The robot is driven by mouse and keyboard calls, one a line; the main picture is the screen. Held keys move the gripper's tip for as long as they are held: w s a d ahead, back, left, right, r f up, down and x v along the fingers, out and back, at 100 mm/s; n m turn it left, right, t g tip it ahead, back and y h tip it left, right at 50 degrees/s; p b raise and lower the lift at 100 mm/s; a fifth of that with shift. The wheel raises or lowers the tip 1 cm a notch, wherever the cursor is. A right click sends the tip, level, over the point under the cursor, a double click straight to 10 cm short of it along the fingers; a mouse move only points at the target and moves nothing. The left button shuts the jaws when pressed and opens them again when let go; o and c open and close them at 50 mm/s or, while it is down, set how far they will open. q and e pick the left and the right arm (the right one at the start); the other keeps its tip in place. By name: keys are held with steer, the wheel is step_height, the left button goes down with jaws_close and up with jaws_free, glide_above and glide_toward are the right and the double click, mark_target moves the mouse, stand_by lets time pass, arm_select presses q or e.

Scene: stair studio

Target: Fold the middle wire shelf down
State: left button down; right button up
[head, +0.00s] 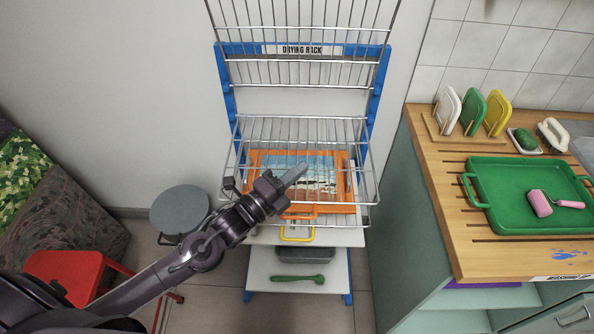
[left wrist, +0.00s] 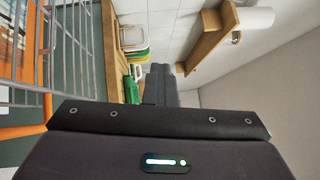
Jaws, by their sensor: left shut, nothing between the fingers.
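The blue drying rack (head: 377,100) stands against the wall, labelled "DRYING RACK". A wire shelf (head: 345,130) reaches out from its middle, looking roughly level, with its front edge toward me. Another wire shelf (head: 300,72) above it stands steeply up. My left gripper (head: 300,172) is shut and empty. It appears over the level shelf, pointing up and right; I cannot tell whether it touches the wires. In the left wrist view the gripper fingers (left wrist: 160,85) are dark, and wires (left wrist: 65,50) run along the left side. My right gripper is not in view.
An orange frame with a striped picture (head: 265,160) shows through the level shelf's wires. A white lower shelf (head: 265,285) holds a green tool (head: 298,279). A wooden counter (head: 440,150) with a green tray (head: 500,170) stands right. A grey stool (head: 180,208) and red stool (head: 65,270) stand left.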

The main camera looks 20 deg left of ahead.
arm_select(q)
steer(key=c, duration=2.1)
jaws_free()
steer(key=shift+c, duration=0.2)
steer(key=o, duration=0.6)
steer(key=shift+b+v, duration=0.95)
steer(key=shift+v, duration=3)
